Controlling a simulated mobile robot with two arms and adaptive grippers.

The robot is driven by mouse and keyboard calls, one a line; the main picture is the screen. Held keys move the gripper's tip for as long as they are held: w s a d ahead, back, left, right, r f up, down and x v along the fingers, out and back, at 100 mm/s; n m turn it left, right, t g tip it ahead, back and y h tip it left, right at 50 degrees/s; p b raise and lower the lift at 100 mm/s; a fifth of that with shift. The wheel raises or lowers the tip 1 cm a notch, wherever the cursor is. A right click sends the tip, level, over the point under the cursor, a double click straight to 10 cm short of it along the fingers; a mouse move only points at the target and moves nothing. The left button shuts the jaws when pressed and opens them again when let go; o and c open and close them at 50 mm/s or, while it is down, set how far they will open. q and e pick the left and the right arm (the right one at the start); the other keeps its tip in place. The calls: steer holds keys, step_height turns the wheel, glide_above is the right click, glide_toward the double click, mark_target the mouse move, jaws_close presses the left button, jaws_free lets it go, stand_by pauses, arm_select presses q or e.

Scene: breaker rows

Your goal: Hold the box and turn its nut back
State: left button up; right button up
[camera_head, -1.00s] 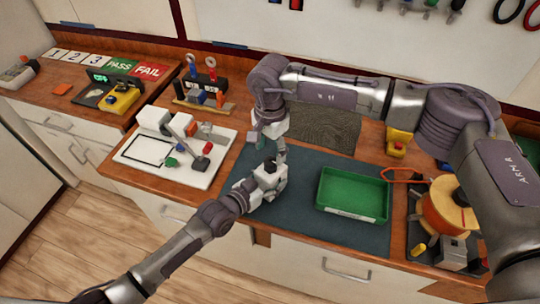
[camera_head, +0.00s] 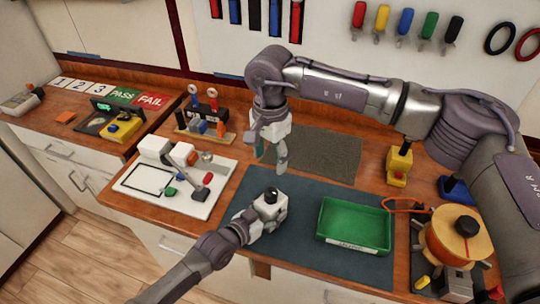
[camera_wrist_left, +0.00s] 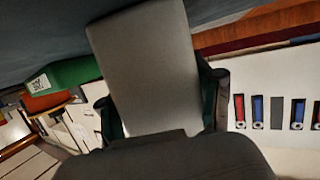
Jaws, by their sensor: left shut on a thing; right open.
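My left gripper (camera_head: 270,206) is shut on the box, low over the dark mat. In the left wrist view the box shows as a plain grey block (camera_wrist_left: 155,65) between the two green-padded fingers. In the head view the fingers hide most of the box. A small black round piece (camera_head: 271,194), perhaps the nut, stands on top at the grip. My right gripper (camera_head: 271,155) points down, open and apart from the box, a little above and behind it. I see nothing between its fingers.
The dark mat (camera_head: 305,194) bears a green tray (camera_head: 353,245) to the right of my left gripper. A white fixture board (camera_head: 205,207) lies to the left. An orange spool (camera_head: 455,240) stands at the right, and a grey textured mat (camera_head: 322,150) lies behind.

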arm_select(q)
steer(key=o, duration=1.7)
steer(key=shift+c, duration=0.2)
steer(key=v, duration=1)
steer(key=shift+s+a, duration=0.3)
steer(key=shift+s+a+r, duration=0.3)
steer(key=shift+s+a, duration=0.05)
steer(key=shift+s, duration=0.05)
steer(key=shift+f, duration=0.1)
